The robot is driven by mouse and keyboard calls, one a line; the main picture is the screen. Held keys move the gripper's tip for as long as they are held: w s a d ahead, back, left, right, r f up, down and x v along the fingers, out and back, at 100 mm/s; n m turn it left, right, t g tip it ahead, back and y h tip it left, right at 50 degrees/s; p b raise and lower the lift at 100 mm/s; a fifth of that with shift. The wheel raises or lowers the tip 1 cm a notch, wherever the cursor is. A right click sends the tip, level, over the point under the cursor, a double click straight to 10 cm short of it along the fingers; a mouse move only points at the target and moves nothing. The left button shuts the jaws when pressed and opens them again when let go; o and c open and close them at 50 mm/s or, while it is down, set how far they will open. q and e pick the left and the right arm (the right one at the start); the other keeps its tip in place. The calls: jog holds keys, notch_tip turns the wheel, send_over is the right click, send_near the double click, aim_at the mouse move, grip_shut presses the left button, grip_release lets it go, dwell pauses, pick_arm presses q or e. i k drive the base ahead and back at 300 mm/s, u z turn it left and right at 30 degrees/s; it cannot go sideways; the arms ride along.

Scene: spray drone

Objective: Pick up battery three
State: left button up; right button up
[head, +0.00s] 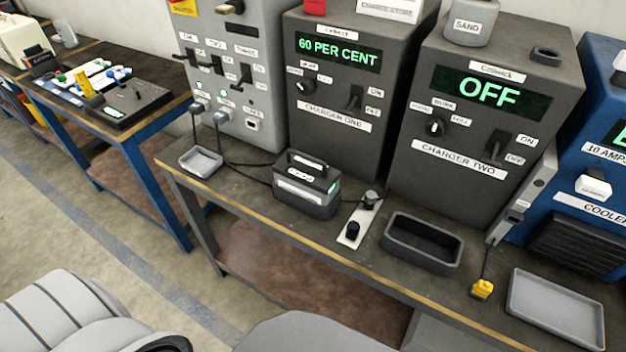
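A dark grey battery (306,187) with a carry handle and pale labels stands upright on the bench (290,235), in front of charger one (337,90). Its label is too small to read, so I cannot tell whether it is battery three. A black cable runs along the bench from the switch panel (232,70) to the battery's left side. No other battery is clearly visible. Neither of my grippers is in view.
Charger two (480,120) reads OFF; charger one reads 60 PER CENT. An empty dark tray (424,243), a plate with black knobs (357,222), a yellow connector (482,289) and a grey tray (556,308) lie right of the battery. A small tray (201,161) lies left.

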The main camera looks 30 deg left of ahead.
aim_at(309, 177)
jog(key=k, duration=0.5)
jog(key=z, duration=1.4)
jog(key=i, duration=1.25)
jog(key=u, duration=2.3)
